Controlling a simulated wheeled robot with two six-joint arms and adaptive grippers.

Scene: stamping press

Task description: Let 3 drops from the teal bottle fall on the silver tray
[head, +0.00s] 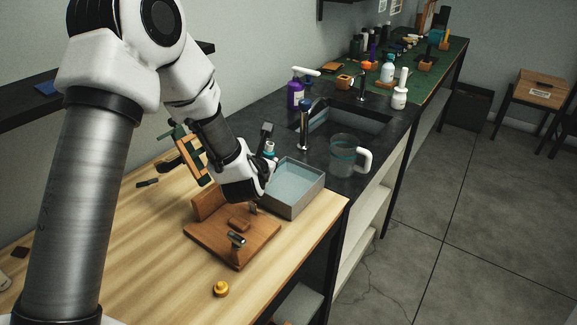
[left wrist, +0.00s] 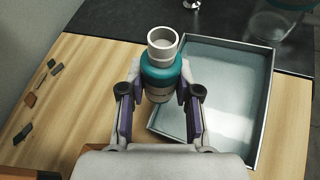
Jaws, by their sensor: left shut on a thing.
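The teal bottle (head: 269,153) has a white neck and a pale label. My left gripper (left wrist: 158,98) is shut on it, with one finger on each side of its body. In the left wrist view the teal bottle (left wrist: 162,76) overlaps the left edge of the silver tray (left wrist: 266,115). The bottle looks roughly upright, and no drop shows. The silver tray (head: 304,204) is a shallow rectangular box with grey walls and a pale floor, at the table's far end. My gripper is beside its left side in the head view. My right gripper is not in view.
A wooden stand (head: 228,246) and a yellow cap-like piece (head: 221,289) are on the table in front. A clear jug (head: 343,155), a tap (head: 304,130) and a purple bottle (head: 295,93) stand beyond the tray. Small dark pieces (left wrist: 29,101) lie at the left.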

